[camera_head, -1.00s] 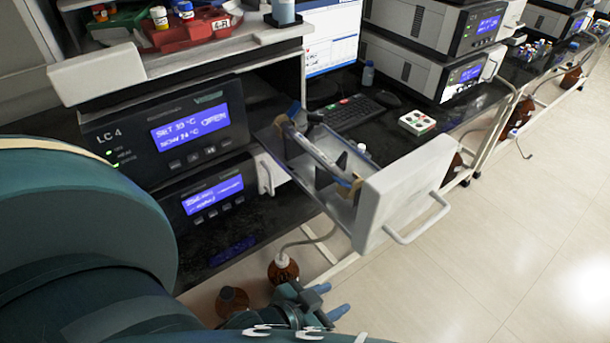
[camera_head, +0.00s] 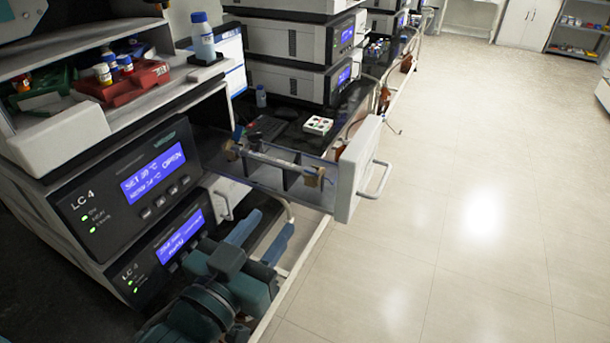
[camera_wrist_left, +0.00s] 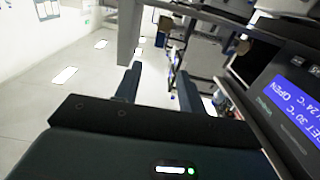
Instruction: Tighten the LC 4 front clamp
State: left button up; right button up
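The LC 4 unit (camera_head: 95,205) is at the left, its lit display (camera_head: 153,175) reading OPEN. Its drawer is pulled out, with a white front panel (camera_head: 352,178) and handle (camera_head: 378,178). In the drawer lies a metal column (camera_head: 278,163) between holders. A tan fitting (camera_head: 316,172) sits at the column's front end, near the panel; whether the front clamp is tight I cannot tell. My left gripper (camera_head: 262,238) is open and empty, below and in front of the drawer, apart from it. Its spread fingers also show in the left wrist view (camera_wrist_left: 160,90). My right gripper is not in view.
A shelf above holds a red tray (camera_head: 130,85) with vials and a bottle (camera_head: 203,40). A second LC unit (camera_head: 160,260) is below. More instruments (camera_head: 290,40) stand behind. The floor at the right is clear.

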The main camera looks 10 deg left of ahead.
pick_arm(q)
jog(key=b, duration=0.6)
send_near(310, 174)
jog(key=p+x, duration=0.1)
jog(key=x, duration=0.5)
jog(key=shift+w+d+r+p, duration=0.15)
jog(key=shift+w+r+p, duration=0.1)
jog(key=shift+p, duration=0.15)
jog(key=shift+w+d, duration=0.2)
jog(key=shift+w, duration=0.45)
jog(key=shift+w+f, duration=0.1)
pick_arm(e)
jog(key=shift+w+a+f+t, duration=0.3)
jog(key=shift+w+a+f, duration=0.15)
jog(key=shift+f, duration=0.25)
pick_arm(q)
grip_shut()
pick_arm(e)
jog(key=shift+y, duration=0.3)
